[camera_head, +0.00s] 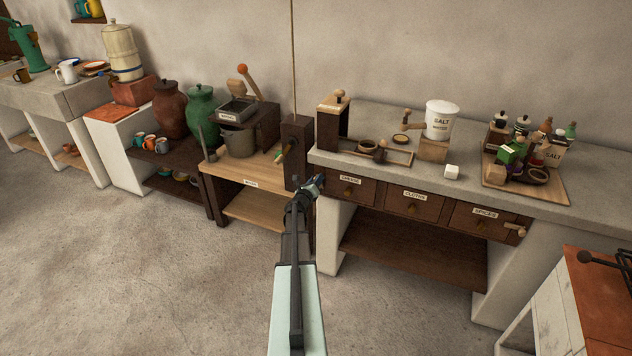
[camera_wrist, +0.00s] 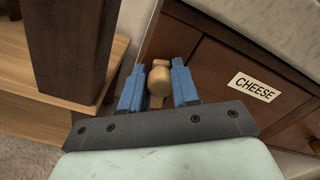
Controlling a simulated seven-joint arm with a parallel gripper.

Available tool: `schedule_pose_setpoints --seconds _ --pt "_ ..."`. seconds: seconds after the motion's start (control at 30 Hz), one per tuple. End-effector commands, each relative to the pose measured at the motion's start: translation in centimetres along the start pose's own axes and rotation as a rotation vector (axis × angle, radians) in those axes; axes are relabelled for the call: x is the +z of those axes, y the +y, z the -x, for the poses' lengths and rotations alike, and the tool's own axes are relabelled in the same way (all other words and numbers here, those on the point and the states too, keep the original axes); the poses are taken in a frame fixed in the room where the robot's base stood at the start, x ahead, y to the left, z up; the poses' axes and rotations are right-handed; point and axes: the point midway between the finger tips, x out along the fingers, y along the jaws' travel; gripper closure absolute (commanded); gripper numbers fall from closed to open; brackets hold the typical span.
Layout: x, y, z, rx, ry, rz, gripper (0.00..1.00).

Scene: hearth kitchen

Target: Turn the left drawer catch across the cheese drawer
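The cheese drawer (camera_head: 350,194) is the left one of three dark drawers under the stone counter. It looks shut. Its front and CHEESE label also fill the right of the wrist view (camera_wrist: 222,68). The left drawer catch (camera_wrist: 158,82), a light wooden peg, stands at the dark frame just left of the drawer front. My gripper (camera_head: 316,184) is at the cheese drawer's left end and hides the catch in the head view. The catch's exact angle is partly hidden.
A dark wooden post (camera_head: 297,150) with a cord stands close left of my gripper. The cloths drawer (camera_head: 413,205) and spices drawer (camera_head: 482,221) are to the right, with another wooden catch (camera_head: 515,229) at the far end. The floor in front is clear.

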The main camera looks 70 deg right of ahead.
Motion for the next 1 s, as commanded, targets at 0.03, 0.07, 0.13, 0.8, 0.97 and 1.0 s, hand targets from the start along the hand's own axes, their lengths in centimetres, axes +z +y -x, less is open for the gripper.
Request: schedule_pose_setpoints --seconds 0.03,0.07,0.13,0.8,0.97,1.0 --pt "0.01 -0.07 0.01 -0.002 0.000 0.000 0.81" --pt "0.01 -0.07 0.01 -0.002 0.000 0.000 0.84" --pt "0.00 -0.06 0.01 -0.001 0.000 0.000 0.90" --pt "-0.06 -0.04 0.00 -0.001 0.001 0.183 1.00" --pt "-0.09 -0.04 0.00 -0.001 0.001 0.326 1.00" --pt "-0.09 -0.05 0.00 -0.001 0.001 0.364 1.00"
